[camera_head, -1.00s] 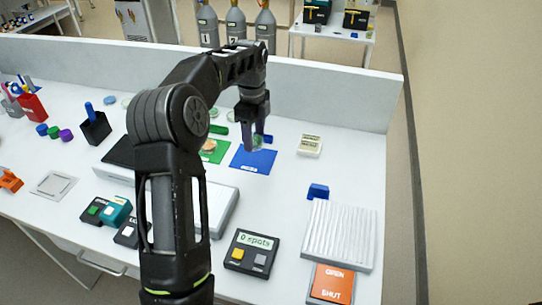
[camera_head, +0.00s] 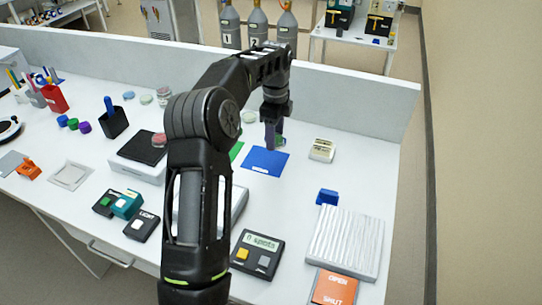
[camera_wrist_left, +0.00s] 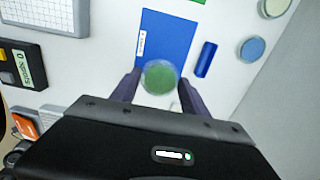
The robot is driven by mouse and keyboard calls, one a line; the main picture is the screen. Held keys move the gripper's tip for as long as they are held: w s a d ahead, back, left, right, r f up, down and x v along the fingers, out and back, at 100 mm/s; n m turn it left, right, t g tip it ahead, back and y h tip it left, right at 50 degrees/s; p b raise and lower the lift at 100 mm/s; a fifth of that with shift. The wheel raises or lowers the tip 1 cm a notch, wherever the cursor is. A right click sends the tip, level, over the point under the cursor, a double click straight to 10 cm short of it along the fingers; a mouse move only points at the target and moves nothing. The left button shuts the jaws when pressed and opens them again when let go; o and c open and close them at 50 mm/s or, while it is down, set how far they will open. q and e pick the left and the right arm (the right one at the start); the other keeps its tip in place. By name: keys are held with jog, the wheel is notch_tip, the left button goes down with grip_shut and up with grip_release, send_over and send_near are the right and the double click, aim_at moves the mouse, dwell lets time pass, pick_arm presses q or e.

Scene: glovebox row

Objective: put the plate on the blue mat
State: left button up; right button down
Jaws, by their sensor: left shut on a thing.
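My left gripper (camera_head: 273,140) is shut on a round, clear plate with green contents, which shows between the fingers in the left wrist view (camera_wrist_left: 160,77). In the head view the fingers mostly hide the plate. The blue mat (camera_head: 265,163) lies flat on the bench and has a small white label; it also shows in the left wrist view (camera_wrist_left: 168,35). The gripper is at the mat's far edge, and the plate overlaps the mat's edge in the wrist view. Its height above the bench is hard to tell. My right gripper is not in view.
A small blue block (camera_wrist_left: 206,60) lies beside the mat. A green mat (camera_head: 236,152) is to its left, partly behind my arm. A low wall (camera_head: 345,98) closes the bench's back.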

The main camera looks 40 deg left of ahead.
pick_arm(q)
send_over(275, 162)
notch_tip(275, 162, down, 4)
jog(key=shift+s+f+p, duration=0.1)
jog(key=shift+p, duration=0.25)
notch_tip(275, 162, down, 3)
jog(key=shift+f+p, duration=0.1)
jog(key=shift+p, duration=0.45)
jog(key=shift+f, duration=0.2)
jog(key=shift+f, duration=0.2)
jog(key=o, duration=1.5)
jog(key=shift+c, duration=0.2)
